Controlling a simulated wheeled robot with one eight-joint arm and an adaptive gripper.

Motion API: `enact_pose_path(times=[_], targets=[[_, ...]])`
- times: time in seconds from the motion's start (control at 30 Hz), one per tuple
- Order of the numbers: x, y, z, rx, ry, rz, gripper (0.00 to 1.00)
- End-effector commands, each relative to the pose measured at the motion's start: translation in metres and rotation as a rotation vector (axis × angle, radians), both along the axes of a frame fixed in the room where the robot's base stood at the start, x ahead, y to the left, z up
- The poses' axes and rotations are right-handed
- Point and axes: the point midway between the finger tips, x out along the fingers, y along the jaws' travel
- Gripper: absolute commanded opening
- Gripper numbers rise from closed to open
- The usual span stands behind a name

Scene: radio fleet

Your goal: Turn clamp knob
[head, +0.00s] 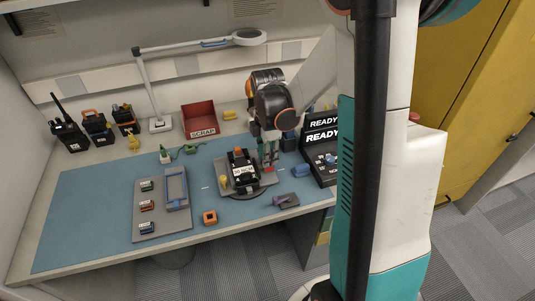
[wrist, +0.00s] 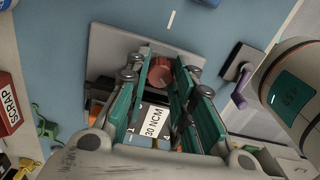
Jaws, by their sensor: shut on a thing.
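The clamp knob (wrist: 160,71) is a round red-brown knob between my fingertips at the edge of a grey fixture plate (wrist: 112,42). A black radio (head: 240,160) with a white "30 NCM" label (wrist: 154,122) lies in the fixture, just left of my gripper (head: 268,163) in the head view. My gripper points down with its green fingers on both sides of the knob and is shut on it. In the head view the fingers mostly hide the knob. The wrist view also shows both fingers of my gripper (wrist: 161,80), which cover part of the radio.
A grey board (head: 150,222) with small labelled parts and a blue frame lies at left. A red SCRAP bin (head: 199,119) and a lamp (head: 158,122) stand behind. A black READY stand (head: 322,140) is close right. An orange square part (head: 210,218) and purple tool (head: 280,201) lie in front.

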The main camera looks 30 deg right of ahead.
Motion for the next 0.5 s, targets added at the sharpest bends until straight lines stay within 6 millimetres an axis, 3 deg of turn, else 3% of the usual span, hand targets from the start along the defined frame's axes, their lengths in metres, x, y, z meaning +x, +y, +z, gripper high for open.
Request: enact_pose_path(times=[0.07,0.1,0.17,0.5], targets=[[-0.0001,-0.0001,-0.0002,0.000,0.000,0.000,0.00],[-0.0001,0.0000,-0.0002,0.000,0.000,-0.001,0.29],[-0.0001,-0.0001,-0.0002,0.000,0.000,-0.001,0.43],[0.0000,0.0000,0.0005,0.000,0.000,-0.001,0.44]])
